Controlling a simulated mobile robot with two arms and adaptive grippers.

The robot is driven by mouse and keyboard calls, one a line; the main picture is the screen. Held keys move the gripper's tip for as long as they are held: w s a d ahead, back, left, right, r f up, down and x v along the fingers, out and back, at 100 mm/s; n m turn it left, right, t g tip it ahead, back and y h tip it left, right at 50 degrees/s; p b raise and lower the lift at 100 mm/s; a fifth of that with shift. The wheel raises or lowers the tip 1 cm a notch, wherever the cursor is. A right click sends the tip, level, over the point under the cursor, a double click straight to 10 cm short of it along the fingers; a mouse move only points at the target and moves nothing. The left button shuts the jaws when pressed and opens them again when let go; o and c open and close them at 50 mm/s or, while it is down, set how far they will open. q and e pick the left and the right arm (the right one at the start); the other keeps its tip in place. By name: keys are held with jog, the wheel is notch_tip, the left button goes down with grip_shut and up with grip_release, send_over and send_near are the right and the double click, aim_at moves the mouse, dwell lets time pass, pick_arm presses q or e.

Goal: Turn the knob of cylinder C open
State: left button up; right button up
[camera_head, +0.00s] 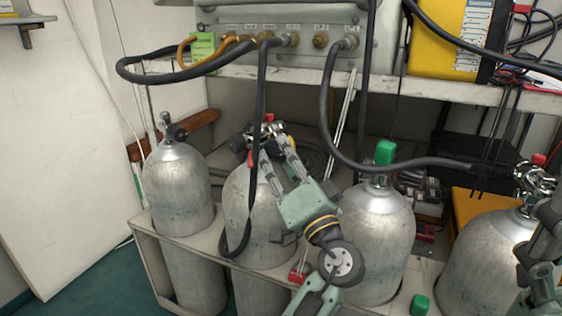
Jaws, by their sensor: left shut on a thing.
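Several grey cylinders stand in a row in a rack; no letters are readable on them. My left gripper (273,147) reaches up in front of the second cylinder from the left (240,215), its fingers closed at the valve (240,142) on top. It is shut on the valve's knob, which the fingers mostly hide. The third cylinder (376,235) has a green cap (385,152) on top. The leftmost cylinder (178,185) has a bare valve with a dark knob (176,132). The rightmost cylinder (480,270) has a shiny valve fitting (533,180).
A grey panel (240,18) with labelled ports and hoses hangs above the cylinders. A black hose (330,120) loops down to the right cylinder. A yellow case (438,40) sits on the shelf (430,90). My right arm occupies the lower right edge. Green floor shows at lower left.

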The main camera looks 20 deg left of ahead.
pick_arm(q)
jog(key=shift+w+d, duration=0.1)
jog(key=shift+d, duration=0.05)
jog(key=o, duration=1.1)
jog(key=shift+w, duration=0.1)
